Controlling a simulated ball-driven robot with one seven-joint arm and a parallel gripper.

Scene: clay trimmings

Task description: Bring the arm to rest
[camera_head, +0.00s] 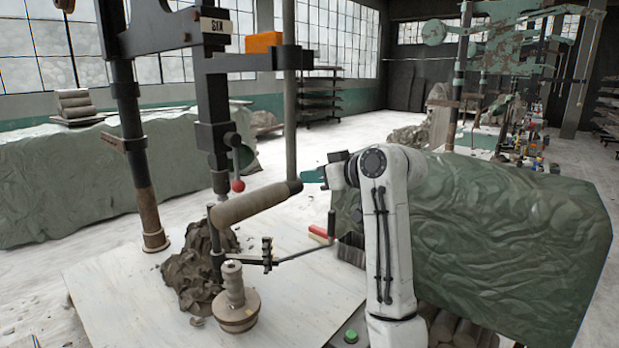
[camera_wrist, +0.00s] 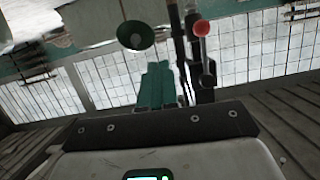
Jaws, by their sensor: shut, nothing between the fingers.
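My white arm (camera_head: 393,235) stands up from the lower middle of the head view and bends left at its top. My gripper (camera_head: 308,175) has teal fingers and points left, near the right end of a grey-brown clay-coloured roll (camera_head: 250,204). I cannot tell from this view whether they touch. In the wrist view the teal fingers of my gripper (camera_wrist: 157,68) lie together with nothing between them.
A dark press frame (camera_head: 211,110) with a red-knobbed lever (camera_head: 238,186) stands left of my gripper; the red knob (camera_wrist: 201,28) shows in the wrist view. Clay trimmings (camera_head: 195,275) and a stepped spool (camera_head: 235,300) lie on the pale table (camera_head: 120,285). A green-draped block (camera_head: 500,235) is right.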

